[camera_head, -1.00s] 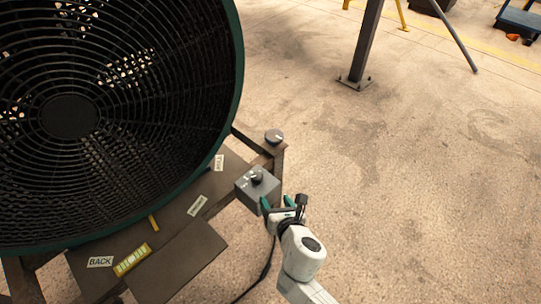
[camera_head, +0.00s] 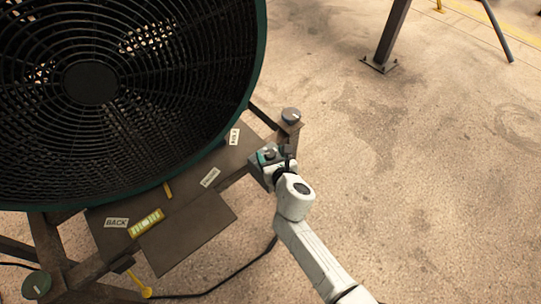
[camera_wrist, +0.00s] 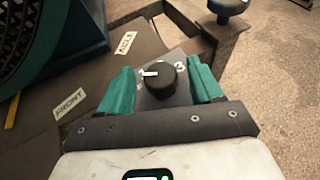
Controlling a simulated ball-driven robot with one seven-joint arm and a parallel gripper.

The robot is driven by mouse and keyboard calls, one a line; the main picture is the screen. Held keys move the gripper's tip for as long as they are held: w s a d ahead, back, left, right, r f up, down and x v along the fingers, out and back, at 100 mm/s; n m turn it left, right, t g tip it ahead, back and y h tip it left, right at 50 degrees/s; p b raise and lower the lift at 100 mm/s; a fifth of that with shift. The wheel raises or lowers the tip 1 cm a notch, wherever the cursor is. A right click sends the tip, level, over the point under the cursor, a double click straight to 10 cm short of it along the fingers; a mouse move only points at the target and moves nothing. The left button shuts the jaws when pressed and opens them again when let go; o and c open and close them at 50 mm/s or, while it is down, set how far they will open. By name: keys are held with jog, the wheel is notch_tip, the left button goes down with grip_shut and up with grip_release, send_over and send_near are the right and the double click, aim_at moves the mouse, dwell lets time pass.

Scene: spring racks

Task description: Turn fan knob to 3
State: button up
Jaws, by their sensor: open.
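The fan knob (camera_wrist: 159,80) is a black round dial with a white pointer mark, on top of a grey control box (camera_head: 257,173). In the wrist view the pointer is on the knob's left side, and a white "3" shows to the right of the knob. My gripper (camera_wrist: 160,88) is open, with one teal finger on each side of the knob. The large caged fan (camera_head: 92,82) stands at the left.
A second round knob (camera_head: 291,115) sits on the frame corner behind the box; it also shows in the wrist view (camera_wrist: 228,5). A black cable runs along the floor. Open floor lies to the right.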

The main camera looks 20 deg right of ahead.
jog(key=shift+w+d+f, duration=0.1)
jog(key=shift+w+f, duration=0.15)
jog(key=shift+w, duration=0.35)
jog(key=shift+c, duration=0.4)
jog(key=c, duration=0.9)
